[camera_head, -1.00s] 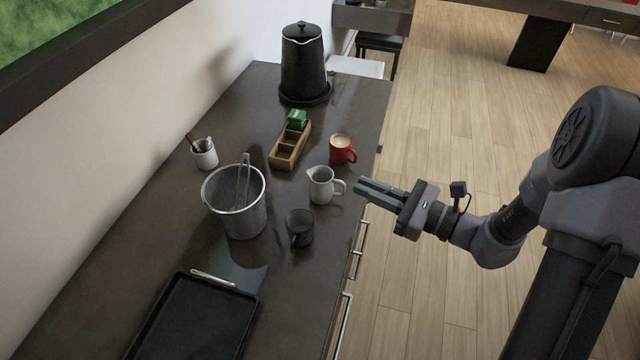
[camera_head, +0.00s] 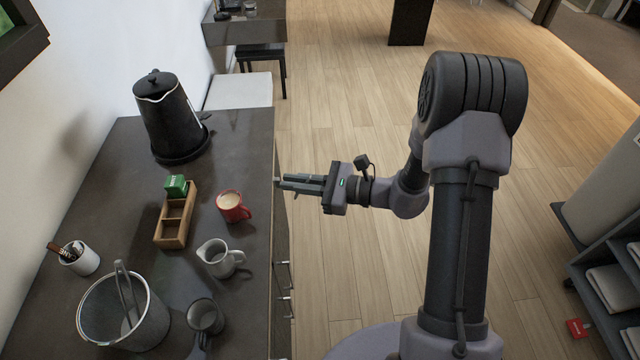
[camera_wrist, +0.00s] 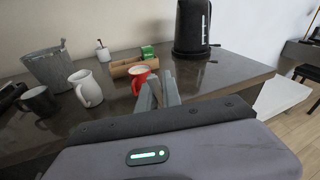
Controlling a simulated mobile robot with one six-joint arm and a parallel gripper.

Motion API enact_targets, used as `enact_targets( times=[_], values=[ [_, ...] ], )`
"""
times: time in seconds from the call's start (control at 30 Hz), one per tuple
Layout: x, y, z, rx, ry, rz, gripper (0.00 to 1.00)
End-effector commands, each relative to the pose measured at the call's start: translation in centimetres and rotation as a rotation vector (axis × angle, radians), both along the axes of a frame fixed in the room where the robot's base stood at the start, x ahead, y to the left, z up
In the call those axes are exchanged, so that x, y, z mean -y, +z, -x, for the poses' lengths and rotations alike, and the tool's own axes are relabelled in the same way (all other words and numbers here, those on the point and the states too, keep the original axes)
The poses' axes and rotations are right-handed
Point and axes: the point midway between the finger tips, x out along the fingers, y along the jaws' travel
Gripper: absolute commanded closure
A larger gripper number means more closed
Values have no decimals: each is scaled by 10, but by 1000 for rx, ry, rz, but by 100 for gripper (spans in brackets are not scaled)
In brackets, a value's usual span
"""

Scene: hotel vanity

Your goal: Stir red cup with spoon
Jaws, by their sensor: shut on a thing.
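The red cup (camera_head: 231,206) stands upright on the dark counter, filled with a pale drink, its handle to the right. In the wrist view the red cup (camera_wrist: 140,75) is just beyond and left of my fingertips. My gripper (camera_head: 282,183) is level at the counter's right edge, to the right of the cup and apart from it. It also shows in the wrist view (camera_wrist: 160,85). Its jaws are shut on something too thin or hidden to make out. I cannot pick out a spoon for sure in any view.
A white pitcher (camera_head: 218,257), dark mug (camera_head: 206,318) and metal bucket (camera_head: 124,312) stand nearer. A wooden box (camera_head: 174,226) with a green packet is left of the cup. A white jar (camera_head: 80,259) and black kettle (camera_head: 170,125) stand farther left.

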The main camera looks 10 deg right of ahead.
Motion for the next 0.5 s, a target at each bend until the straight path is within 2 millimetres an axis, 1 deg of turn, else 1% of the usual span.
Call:
enact_targets(
  times=[0.03,0.17,0.2,0.3,0.4,0.5],
  values=[
    [-15,15,-2,5,27,7,100],
    [-61,42,-7,12,95,21,100],
    [-76,52,-8,15,117,26,100],
    [-113,73,-8,19,165,36,100],
    [-139,88,-6,23,198,44,100],
    [-154,95,-5,25,215,48,100]
  ],
)
